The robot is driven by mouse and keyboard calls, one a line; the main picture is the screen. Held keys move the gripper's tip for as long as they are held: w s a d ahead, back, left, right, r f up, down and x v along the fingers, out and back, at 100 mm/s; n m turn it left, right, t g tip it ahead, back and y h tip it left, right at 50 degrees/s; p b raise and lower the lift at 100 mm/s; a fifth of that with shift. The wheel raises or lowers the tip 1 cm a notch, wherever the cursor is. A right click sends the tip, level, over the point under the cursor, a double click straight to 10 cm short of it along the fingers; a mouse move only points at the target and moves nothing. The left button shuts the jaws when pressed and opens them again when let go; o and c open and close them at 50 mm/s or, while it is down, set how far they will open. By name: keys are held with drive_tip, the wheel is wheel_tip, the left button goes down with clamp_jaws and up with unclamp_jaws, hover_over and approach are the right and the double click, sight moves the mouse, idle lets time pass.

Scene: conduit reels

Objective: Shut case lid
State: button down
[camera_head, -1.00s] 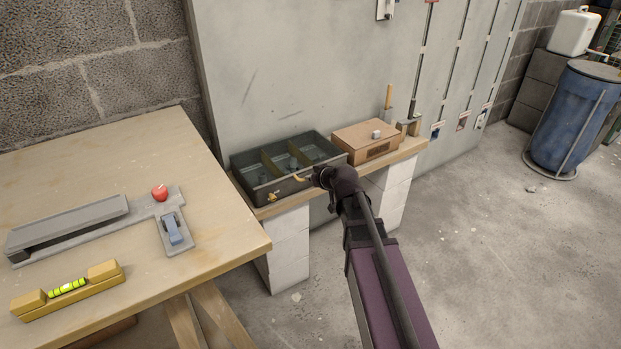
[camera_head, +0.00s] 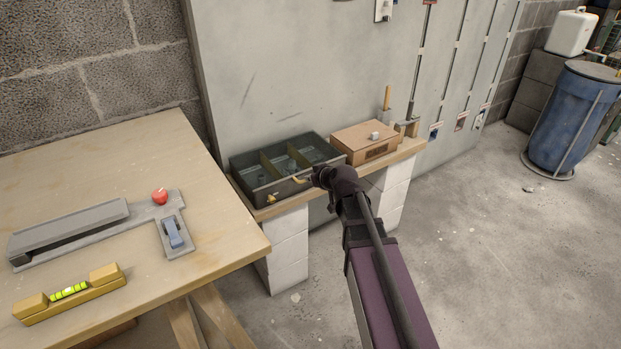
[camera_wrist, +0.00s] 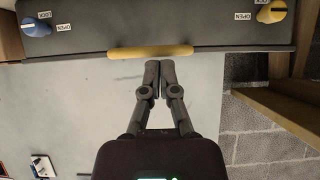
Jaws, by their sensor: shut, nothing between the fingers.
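The dark grey case (camera_head: 262,197) stands on the low wooden shelf, its divided compartments showing from above. I cannot tell whether a see-through lid covers them; no raised lid stands out. In the wrist view, the case front (camera_wrist: 95,30) carries a yellow handle (camera_wrist: 125,53) at its edge. A blue knob (camera_wrist: 36,27) and a yellow knob (camera_wrist: 271,12) flank it, with OPEN and LOCK labels. My gripper (camera_wrist: 159,65) is shut and empty, its fingertips close to the handle; I cannot tell whether they touch. In the head view my gripper (camera_head: 318,177) is at the case's front right corner.
A brown box (camera_head: 352,139) stands right of the case. The wooden workbench (camera_head: 80,160) at left holds a grey fixture (camera_head: 75,228) with a red knob (camera_head: 160,196), and a yellow level (camera_head: 70,297). A wall rises behind the shelf. The floor at right is open, with a blue barrel (camera_head: 570,115).

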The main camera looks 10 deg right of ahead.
drive_tip(key=s+d+r+p, duration=0.3)
drive_tip(key=s+d, duration=0.1)
drive_tip(key=s, duration=0.5)
drive_tip(key=shift+s+d+r, duration=0.2)
drive_tip(key=shift+s+r, duration=0.05)
idle(0.5)
drive_tip(key=s+d+f+m+g+h, duration=0.1)
drive_tip(key=s+f+m+g+h, duration=0.3)
drive_tip(key=s, duration=0.3)
drive_tip(key=s+f+m+g+h, duration=0.1)
drive_tip(key=s+f+g, duration=0.3)
drive_tip(key=s+g, duration=0.3)
wheel_tip(320, 180, up, 31)
drive_tip(key=p, duration=3.1)
drive_tip(key=shift+f+t, duration=0.2)
drive_tip(key=shift+t, duration=0.1)
